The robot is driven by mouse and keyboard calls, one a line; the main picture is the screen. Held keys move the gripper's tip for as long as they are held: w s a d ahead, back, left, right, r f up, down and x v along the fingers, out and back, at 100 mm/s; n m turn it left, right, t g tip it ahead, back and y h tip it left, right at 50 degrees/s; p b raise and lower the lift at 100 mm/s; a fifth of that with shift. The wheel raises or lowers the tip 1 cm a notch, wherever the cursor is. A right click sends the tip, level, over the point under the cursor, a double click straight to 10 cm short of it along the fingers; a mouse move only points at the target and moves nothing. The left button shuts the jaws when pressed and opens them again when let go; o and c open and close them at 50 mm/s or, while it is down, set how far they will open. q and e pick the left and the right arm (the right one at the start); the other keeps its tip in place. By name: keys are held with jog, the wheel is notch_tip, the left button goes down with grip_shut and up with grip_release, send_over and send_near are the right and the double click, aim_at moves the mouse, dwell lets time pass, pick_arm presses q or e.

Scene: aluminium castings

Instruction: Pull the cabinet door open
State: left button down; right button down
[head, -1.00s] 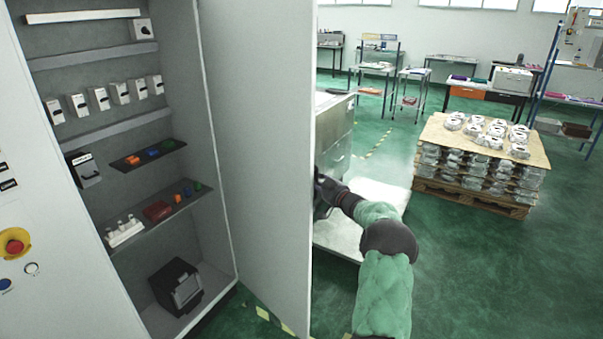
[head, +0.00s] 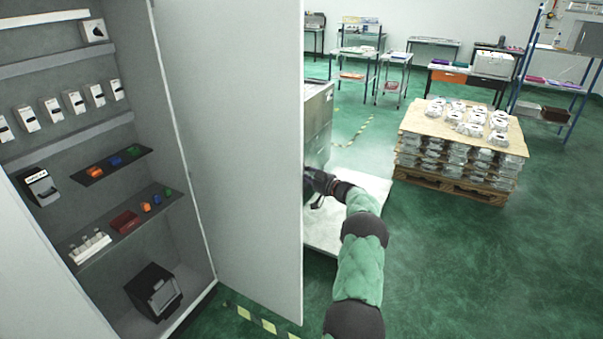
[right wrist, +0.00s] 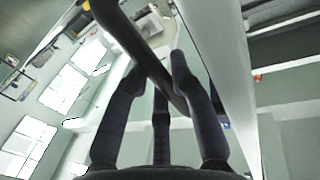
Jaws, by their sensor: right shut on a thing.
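The cabinet door (head: 245,150) is a tall light-grey panel standing open to the right of the cabinet (head: 165,120), whose inside shows. My right gripper (head: 312,188) is at the door's outer face by its free edge, and its fingers are partly hidden behind the door in the head view. In the right wrist view my right gripper (right wrist: 165,85) is shut on a dark bar handle (right wrist: 135,45), which runs diagonally between its fingers. The door's edge (right wrist: 225,80) shows beside the handle there. My left gripper is not in view.
Shelves in the cabinet hold switches, coloured buttons and a black box (head: 153,292). A pallet of castings (head: 460,150) stands to the right. A grey metal cabinet (head: 318,120) stands behind the door. Green floor (head: 450,270) at the front right is clear.

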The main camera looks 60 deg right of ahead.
jog(key=shift+a+r, duration=0.1)
jog(key=c, duration=1.3)
grip_release()
jog(key=shift+w, duration=0.1)
jog(key=s, duration=0.4)
jog(key=s+a, duration=0.1)
jog(key=s, duration=0.7)
jog(key=shift+a, duration=0.35)
